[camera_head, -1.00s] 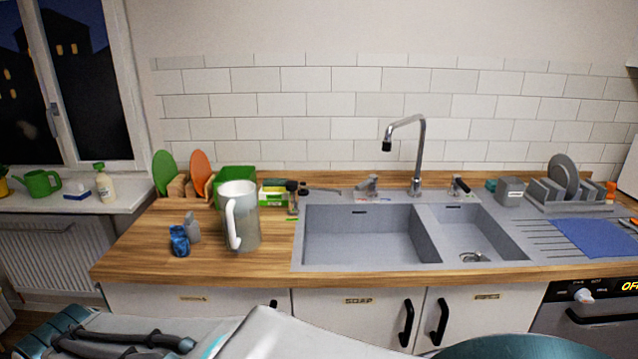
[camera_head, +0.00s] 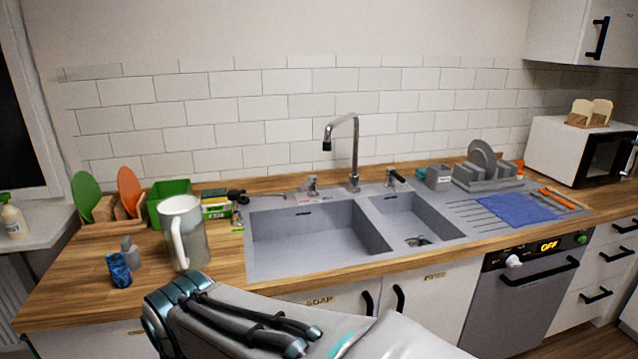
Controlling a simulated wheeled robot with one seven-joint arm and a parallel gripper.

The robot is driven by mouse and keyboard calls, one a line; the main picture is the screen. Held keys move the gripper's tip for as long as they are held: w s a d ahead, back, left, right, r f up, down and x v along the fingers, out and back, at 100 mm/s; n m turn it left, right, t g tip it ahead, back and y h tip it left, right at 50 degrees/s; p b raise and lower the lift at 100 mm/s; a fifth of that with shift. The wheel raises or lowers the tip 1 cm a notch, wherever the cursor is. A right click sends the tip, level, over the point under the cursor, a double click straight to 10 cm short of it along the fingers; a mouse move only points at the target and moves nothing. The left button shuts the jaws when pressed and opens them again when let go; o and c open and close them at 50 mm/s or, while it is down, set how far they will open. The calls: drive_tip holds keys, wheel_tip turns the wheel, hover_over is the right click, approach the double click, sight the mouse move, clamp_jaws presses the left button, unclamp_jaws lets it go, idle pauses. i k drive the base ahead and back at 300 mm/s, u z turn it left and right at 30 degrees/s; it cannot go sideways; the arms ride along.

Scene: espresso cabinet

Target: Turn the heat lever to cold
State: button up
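The sink tap (camera_head: 354,150) stands behind the grey double sink (camera_head: 310,240). A small metal lever (camera_head: 313,187) stands on the sink's back rim left of the tap, with a small label showing red and blue just in front of it. Another lever with a black handle (camera_head: 397,178) stands right of the tap. Which way each lever is set is too small to tell. A grey and teal part of my arm reaches in at the bottom, in front of the counter and apart from both levers. My gripper is not in view.
A dish rack (camera_head: 487,177) and a blue cloth (camera_head: 518,208) lie right. The dishwasher (camera_head: 520,295) reads OFF.

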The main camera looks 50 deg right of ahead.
sight(312, 178)
drive_tip(key=z, duration=0.7)
drive_tip(key=i, duration=1)
